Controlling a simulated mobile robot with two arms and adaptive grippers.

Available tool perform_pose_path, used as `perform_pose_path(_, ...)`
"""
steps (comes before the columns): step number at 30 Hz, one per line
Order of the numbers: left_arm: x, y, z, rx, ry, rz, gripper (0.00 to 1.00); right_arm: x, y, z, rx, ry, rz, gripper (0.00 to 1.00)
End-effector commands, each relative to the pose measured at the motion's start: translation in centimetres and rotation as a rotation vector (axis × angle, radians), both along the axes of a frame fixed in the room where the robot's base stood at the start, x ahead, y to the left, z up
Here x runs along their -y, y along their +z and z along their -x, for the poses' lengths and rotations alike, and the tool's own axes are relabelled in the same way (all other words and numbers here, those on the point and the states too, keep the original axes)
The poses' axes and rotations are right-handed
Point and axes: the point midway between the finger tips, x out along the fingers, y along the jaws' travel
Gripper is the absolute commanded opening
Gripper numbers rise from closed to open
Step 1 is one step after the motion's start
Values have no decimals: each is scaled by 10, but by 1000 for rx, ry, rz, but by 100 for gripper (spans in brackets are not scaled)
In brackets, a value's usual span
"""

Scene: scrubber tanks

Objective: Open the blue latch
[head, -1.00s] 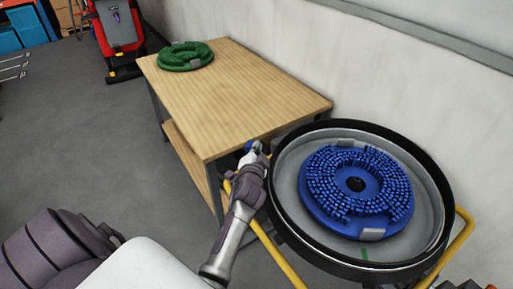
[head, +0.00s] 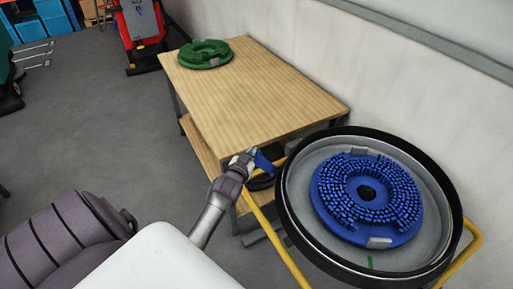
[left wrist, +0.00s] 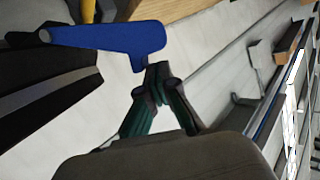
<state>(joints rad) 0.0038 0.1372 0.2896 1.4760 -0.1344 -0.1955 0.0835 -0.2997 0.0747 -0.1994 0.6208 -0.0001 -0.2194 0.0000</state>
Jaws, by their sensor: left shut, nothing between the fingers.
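The blue latch (left wrist: 105,40) is a flat blue lever seen close up in the left wrist view, stretching from the dark rim at the left toward the middle. In the head view the blue latch (head: 263,161) shows beside the left edge of the round black tank. My left gripper (left wrist: 158,72) is shut and empty. Its fingertips are at the free, wide end of the lever, just below it in the wrist view; I cannot tell whether they touch. In the head view my left gripper (head: 247,155) is just left of the latch. My right gripper is not in view.
The round black tank (head: 290,222) holds a blue brush disc (head: 375,238) and has a yellow frame (head: 283,245). A wooden table (head: 250,95) with a green disc (head: 204,54) stands behind, near the wall. The grey floor at left is mostly clear.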

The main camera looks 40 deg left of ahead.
Motion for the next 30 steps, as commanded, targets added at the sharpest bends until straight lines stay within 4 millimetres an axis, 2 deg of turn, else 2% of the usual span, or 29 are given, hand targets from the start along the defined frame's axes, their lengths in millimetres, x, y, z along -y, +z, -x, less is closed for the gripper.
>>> perform_pose_path(7, -8, -9, 3, -2, -1, -2, 0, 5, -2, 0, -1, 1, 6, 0)
perform_pose_path(24, -10, -12, 4, -4, 0, -4, 0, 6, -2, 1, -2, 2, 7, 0)
perform_pose_path(30, -11, -2, 1, -4, -1, -4, 0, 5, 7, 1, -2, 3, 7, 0)
